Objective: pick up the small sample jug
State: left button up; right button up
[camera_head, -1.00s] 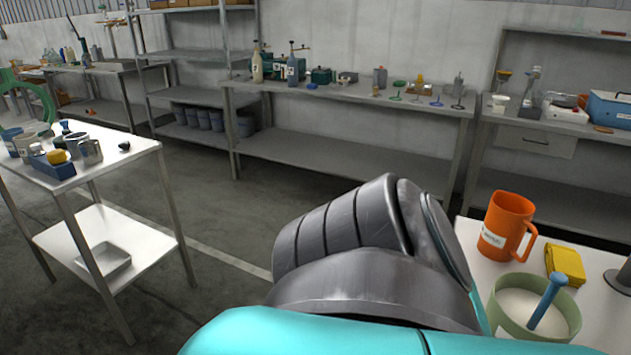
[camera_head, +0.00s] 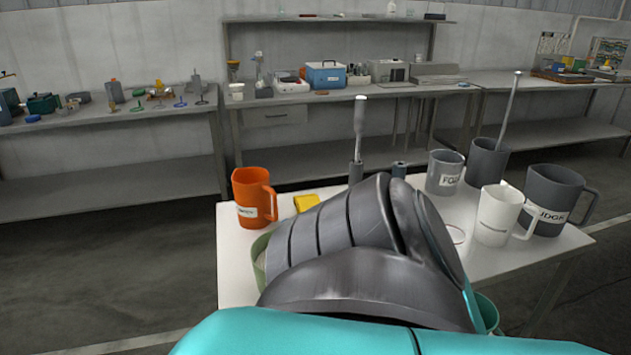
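Several jugs stand on a white table (camera_head: 232,270) in front of me. A white jug (camera_head: 500,204) with its handle to the right stands at the right, its label too small to read. A larger dark grey jug (camera_head: 552,190) stands behind it to the right, its label partly hidden. A smaller grey jug (camera_head: 443,168) with a partly readable label is behind, to the left. An orange jug (camera_head: 251,192) is at the table's left. I cannot read the word sample on any. Neither gripper is in view; my own arm fills the lower middle and hides part of the table.
A tall grey pot (camera_head: 487,160) with a rod stands behind the white jug. A yellow block (camera_head: 306,202) lies by the orange jug. A green bowl (camera_head: 259,258) is mostly hidden behind my arm. A blue box (camera_head: 326,76) sits on the back bench. Floor shows at left.

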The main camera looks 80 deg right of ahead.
aim_at(457, 223)
jog(key=z, duration=0.45)
jog(key=k+l+z, duration=0.1)
jog(key=z, duration=0.75)
jog(key=l+z, duration=0.1)
jog(key=z, duration=0.35)
jog(key=l+z, duration=0.1)
jog(key=z, duration=0.35)
jog(key=l+z, duration=0.1)
jog(key=z, duration=0.35)
jog(key=l+z, duration=0.1)
jog(key=z, duration=0.35)
